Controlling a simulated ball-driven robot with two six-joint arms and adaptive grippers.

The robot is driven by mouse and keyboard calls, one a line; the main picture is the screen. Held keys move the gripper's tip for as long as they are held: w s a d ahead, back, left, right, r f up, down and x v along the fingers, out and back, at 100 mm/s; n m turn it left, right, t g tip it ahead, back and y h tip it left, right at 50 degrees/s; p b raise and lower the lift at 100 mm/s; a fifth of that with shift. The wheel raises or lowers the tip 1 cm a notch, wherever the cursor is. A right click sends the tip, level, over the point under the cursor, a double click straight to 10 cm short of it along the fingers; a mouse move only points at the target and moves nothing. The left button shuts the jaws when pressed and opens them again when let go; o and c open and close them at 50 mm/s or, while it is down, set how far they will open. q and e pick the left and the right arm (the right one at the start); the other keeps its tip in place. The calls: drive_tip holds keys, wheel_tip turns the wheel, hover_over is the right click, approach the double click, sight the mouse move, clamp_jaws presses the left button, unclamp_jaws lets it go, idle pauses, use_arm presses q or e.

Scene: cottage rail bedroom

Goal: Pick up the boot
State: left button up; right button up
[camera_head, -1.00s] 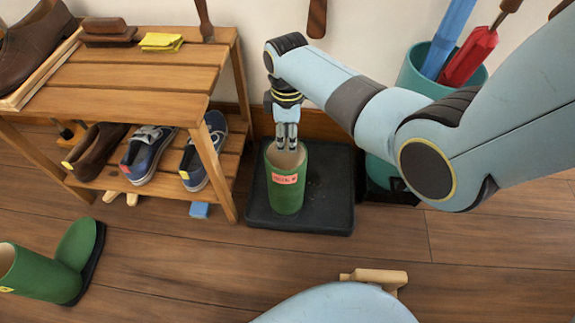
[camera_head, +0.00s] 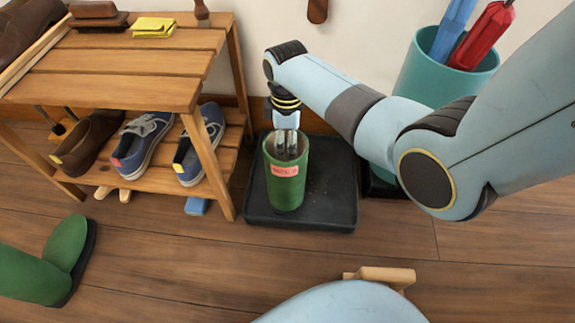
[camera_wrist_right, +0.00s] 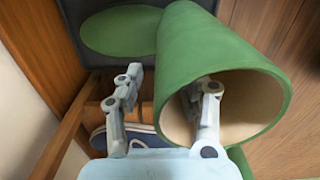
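A green boot (camera_head: 286,187) with a pink label stands upright on the black tray (camera_head: 335,205), its open top facing up. My right gripper (camera_head: 287,152) points down at the boot's opening. In the right wrist view, its fingers (camera_wrist_right: 173,80) are spread apart. One finger reaches inside the boot shaft (camera_wrist_right: 215,40) and the other is outside, so the shaft wall lies between them. I see no clear grip on the wall. A second green boot (camera_head: 45,265) lies at the left on the floor, partly out of view. My left gripper is not in view.
A wooden shoe rack (camera_head: 140,88) with several shoes stands close on the left. A teal bin (camera_head: 415,80) holding umbrellas stands behind my right arm. A wooden piece (camera_head: 385,276) lies near the front.

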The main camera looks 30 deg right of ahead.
clamp_jaws()
drive_tip(key=shift+r, duration=0.15)
idle(0.5)
